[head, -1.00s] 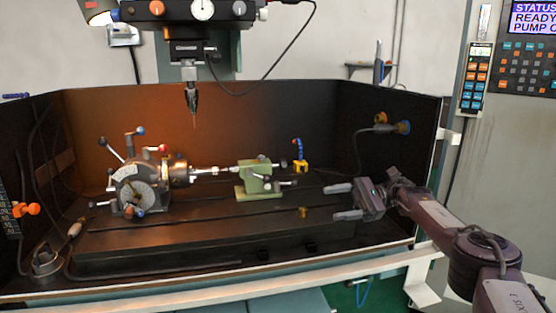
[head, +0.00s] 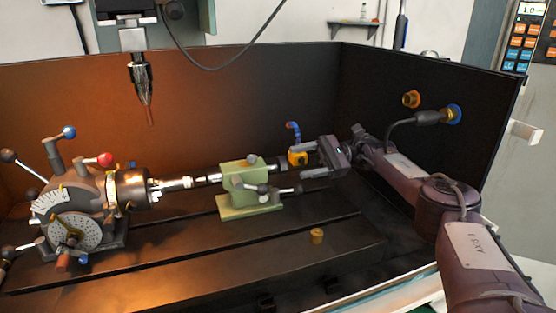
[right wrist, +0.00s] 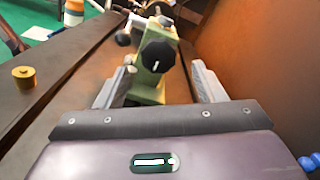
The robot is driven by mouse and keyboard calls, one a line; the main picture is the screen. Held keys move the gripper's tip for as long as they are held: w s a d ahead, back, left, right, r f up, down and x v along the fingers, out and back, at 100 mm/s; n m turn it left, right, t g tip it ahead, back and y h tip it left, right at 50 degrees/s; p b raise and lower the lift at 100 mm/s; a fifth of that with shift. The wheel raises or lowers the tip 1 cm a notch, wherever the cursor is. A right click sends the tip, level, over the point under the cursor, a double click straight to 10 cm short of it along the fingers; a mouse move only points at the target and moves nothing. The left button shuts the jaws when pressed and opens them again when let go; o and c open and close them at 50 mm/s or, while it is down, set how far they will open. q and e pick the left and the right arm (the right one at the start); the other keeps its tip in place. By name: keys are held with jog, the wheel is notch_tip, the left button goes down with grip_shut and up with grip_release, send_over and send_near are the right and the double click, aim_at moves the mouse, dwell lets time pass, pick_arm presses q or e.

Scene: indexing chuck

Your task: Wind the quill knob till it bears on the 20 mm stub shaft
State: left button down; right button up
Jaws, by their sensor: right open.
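The green tailstock (head: 238,178) stands on the table. Its black quill knob (right wrist: 157,55) with a white mark shows in the right wrist view, facing my right gripper (right wrist: 162,66). The fingers are open, one on each side of the knob's line, and the knob appears just beyond the fingertips. In the head view my right gripper (head: 304,161) is at the tailstock's right end, pointing left. The stub shaft (head: 178,183) lies level between the chuck (head: 130,190) and the tailstock. Whether the quill touches the shaft is unclear. My left gripper is not in view.
A yellow block with a blue hose (head: 297,158) is close to my right gripper. Tailstock levers (head: 285,191) stick out at the front. A small brass piece (head: 317,236) stands on the slotted table (head: 210,263). A spindle tool (head: 143,85) hangs above.

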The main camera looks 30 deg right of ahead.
aim_at(281, 165)
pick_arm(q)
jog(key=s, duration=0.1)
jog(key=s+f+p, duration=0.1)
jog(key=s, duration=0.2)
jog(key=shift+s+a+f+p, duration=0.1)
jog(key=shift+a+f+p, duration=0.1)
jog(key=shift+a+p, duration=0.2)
pick_arm(e)
jog(key=x, duration=0.6)
jog(key=shift+a+r, duration=0.1)
jog(key=shift+a, duration=0.3)
jog(key=shift+c, duration=0.4)
jog(key=c, duration=0.9)
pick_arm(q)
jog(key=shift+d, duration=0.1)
pick_arm(e)
jog(key=shift+m, duration=0.3)
